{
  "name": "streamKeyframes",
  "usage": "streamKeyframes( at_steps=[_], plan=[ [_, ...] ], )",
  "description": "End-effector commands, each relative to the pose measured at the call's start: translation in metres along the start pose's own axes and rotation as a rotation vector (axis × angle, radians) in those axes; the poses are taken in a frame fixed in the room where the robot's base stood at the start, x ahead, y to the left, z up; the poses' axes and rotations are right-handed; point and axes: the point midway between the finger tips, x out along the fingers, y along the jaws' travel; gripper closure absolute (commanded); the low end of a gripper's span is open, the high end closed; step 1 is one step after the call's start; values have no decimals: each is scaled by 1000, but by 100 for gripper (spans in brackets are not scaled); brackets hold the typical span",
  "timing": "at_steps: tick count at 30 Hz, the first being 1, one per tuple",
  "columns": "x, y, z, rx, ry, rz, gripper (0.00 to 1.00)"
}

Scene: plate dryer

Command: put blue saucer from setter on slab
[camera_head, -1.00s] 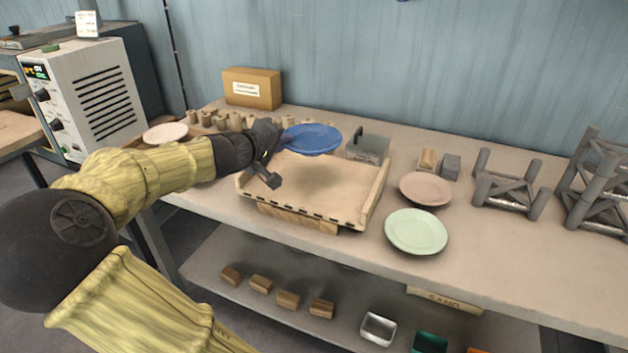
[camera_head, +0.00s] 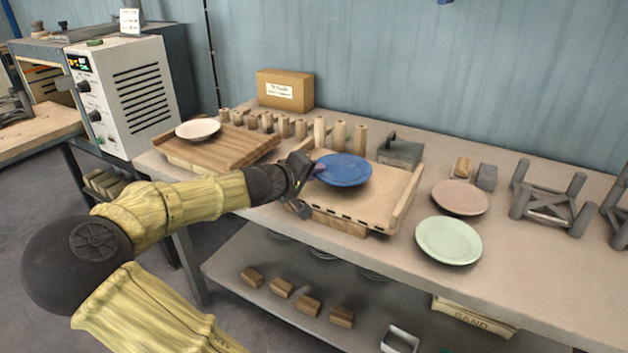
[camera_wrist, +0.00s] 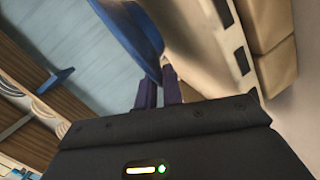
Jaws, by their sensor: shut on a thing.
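The blue saucer (camera_head: 344,169) is level over the back left part of a pale board with raised side rails (camera_head: 385,201). I cannot tell whether it touches the board. My gripper (camera_head: 306,178) is shut on the saucer's left rim. In the wrist view the purple fingers (camera_wrist: 160,92) meet the blue rim (camera_wrist: 132,35), and most of the saucer is cut off. A brown slatted board (camera_head: 222,147) lies to the left with a pale pink saucer (camera_head: 198,129) on it. The frames do not show clearly which board is the slab or the setter.
A row of upright pegs (camera_head: 320,131) stands behind the boards. A grey handled block (camera_head: 400,150) stands behind the pale board. A pinkish plate (camera_head: 460,197) and a green plate (camera_head: 448,240) lie to its right, with a grey post frame (camera_head: 548,196) beyond.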

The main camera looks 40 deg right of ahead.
Motion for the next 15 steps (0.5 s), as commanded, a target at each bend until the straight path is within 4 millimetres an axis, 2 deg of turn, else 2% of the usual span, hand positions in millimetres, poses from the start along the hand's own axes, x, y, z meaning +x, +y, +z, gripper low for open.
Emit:
streamKeyframes(
  at_steps=[1, 3, 15],
  plan=[
    [4, -9, 4, -3, -1, 2, 100],
    [5, -13, 5, -1, -1, 2, 100],
    [6, -16, 6, 1, 0, 0, 100]
  ],
)
